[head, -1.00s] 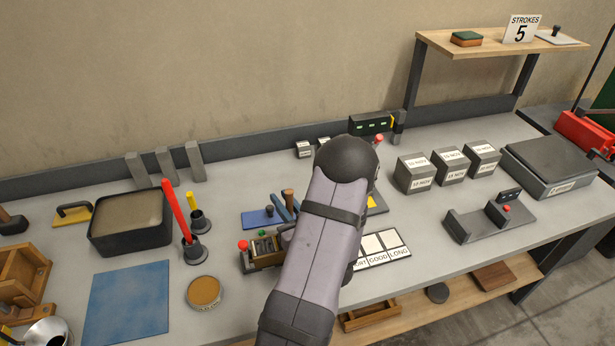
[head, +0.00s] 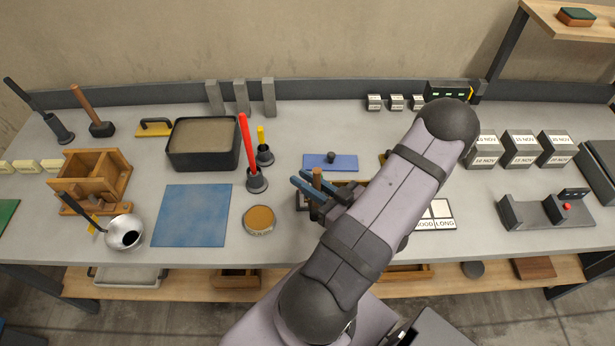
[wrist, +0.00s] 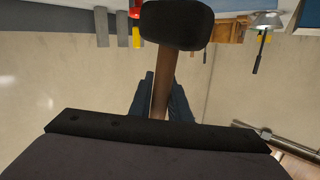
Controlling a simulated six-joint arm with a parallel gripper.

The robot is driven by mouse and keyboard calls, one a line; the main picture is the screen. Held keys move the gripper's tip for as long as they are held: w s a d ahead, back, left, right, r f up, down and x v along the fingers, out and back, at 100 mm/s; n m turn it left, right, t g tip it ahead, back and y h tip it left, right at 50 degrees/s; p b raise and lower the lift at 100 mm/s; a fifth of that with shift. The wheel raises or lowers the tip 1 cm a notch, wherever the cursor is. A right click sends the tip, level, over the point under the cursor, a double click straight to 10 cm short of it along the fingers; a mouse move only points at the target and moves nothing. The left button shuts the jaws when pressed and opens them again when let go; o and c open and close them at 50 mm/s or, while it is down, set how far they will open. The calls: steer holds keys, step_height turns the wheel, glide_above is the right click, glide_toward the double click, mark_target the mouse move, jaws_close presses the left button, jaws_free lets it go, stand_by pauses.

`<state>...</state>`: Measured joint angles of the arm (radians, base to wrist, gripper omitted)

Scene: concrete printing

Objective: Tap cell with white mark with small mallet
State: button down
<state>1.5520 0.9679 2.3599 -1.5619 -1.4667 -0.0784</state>
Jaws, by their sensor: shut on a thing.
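My gripper (head: 312,192) has blue fingers and is shut on the brown wooden handle of a small mallet (wrist: 177,25). The wrist view shows the mallet's dark head beyond the fingers (wrist: 162,98). In the head view the handle's top (head: 317,178) stands up between the fingers, and the mallet's head cannot be made out. A wooden mould (head: 118,165) with open cells stands on the bench at the left, well apart from my gripper. It also shows in the wrist view (wrist: 229,30). I cannot make out a white mark on any cell.
A blue mat (head: 190,215), a sand-filled tray (head: 204,161), a red-handled tool in a holder (head: 250,145) and a round tin (head: 259,219) lie between my gripper and the mould.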

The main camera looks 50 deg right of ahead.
step_height(320, 180, down, 8)
steer(key=b, duration=0.6)
steer(key=shift+w+d+r+b, duration=0.15)
steer(key=shift+w+d+b, duration=0.05)
steer(key=shift+b, duration=0.2)
steer(key=shift+w+d, duration=0.9)
steer(key=s+a, duration=0.2)
steer(key=shift+s+a, duration=0.25)
steer(key=shift+s, duration=0.05)
steer(key=shift+w+a, duration=0.1)
